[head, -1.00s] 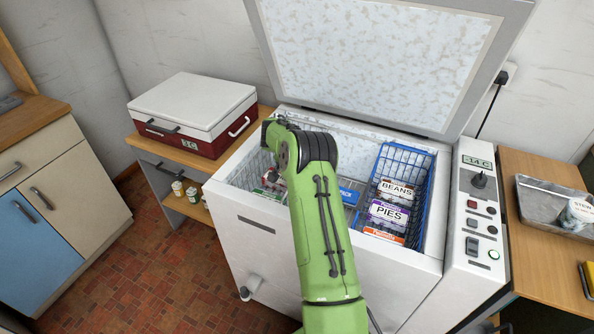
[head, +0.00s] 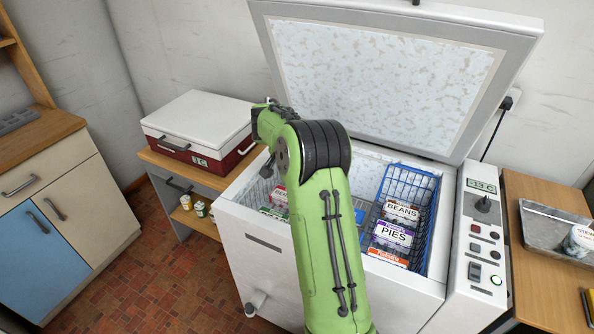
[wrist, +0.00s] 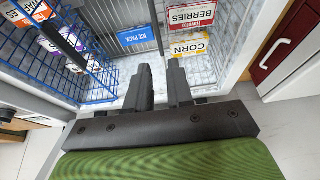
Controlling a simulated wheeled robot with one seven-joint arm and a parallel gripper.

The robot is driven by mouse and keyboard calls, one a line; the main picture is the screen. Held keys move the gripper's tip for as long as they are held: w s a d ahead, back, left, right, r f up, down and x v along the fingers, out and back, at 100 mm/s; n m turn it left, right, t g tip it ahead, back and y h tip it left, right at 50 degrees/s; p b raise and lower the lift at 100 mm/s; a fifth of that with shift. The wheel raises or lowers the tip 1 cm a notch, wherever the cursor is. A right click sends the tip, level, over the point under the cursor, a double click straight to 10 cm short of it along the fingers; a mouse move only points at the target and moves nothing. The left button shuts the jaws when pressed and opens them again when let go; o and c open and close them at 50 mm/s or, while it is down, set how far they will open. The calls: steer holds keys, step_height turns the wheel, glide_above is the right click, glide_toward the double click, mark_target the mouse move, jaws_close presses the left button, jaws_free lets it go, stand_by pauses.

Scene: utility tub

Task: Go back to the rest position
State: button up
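My green arm reaches up in front of the open white chest freezer (head: 265,252) in the head view. In the wrist view my gripper (wrist: 160,76) points over the freezer's inside, its two dark fingers apart with nothing between them. Below are a red-labelled berries pack (wrist: 190,14), a yellow-labelled corn pack (wrist: 188,46) and a blue ice pack (wrist: 138,37). A blue wire basket (head: 424,222) at the freezer's right holds beans (head: 402,210), pies (head: 393,233) and an orange-labelled pack (head: 388,257). My arm hides part of the freezer's middle.
The freezer lid (head: 385,75) stands open behind my arm. A red and white cool box (head: 200,130) sits on a wooden bench to the left. A metal tray (head: 545,230) lies on the right table. Floor (head: 150,265) is clear at left.

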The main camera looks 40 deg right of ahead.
stand_by(0.4)
steer(key=s+a+r+n+t+p, duration=0.1)
steer(key=s+a+r+n+p, duration=0.2)
steer(key=a+r, duration=0.55)
steer(key=s+a+r+n+t+p, duration=0.1)
steer(key=s+a+r+n, duration=0.3)
steer(key=s+a+r, duration=0.35)
steer(key=s+a+r+n+t+y+p, duration=0.1)
steer(key=s+a+n+y, duration=0.1)
steer(key=s+a, duration=0.4)
steer(key=s+a+r+n+y+p, duration=0.1)
steer(key=s+a+n, duration=0.3)
steer(key=s, duration=0.7)
steer(key=a+y, duration=0.1)
steer(key=a, duration=0.1)
steer(key=shift+s+a+t, duration=0.35)
steer(key=shift+t, duration=0.05)
steer(key=shift+r, duration=0.1)
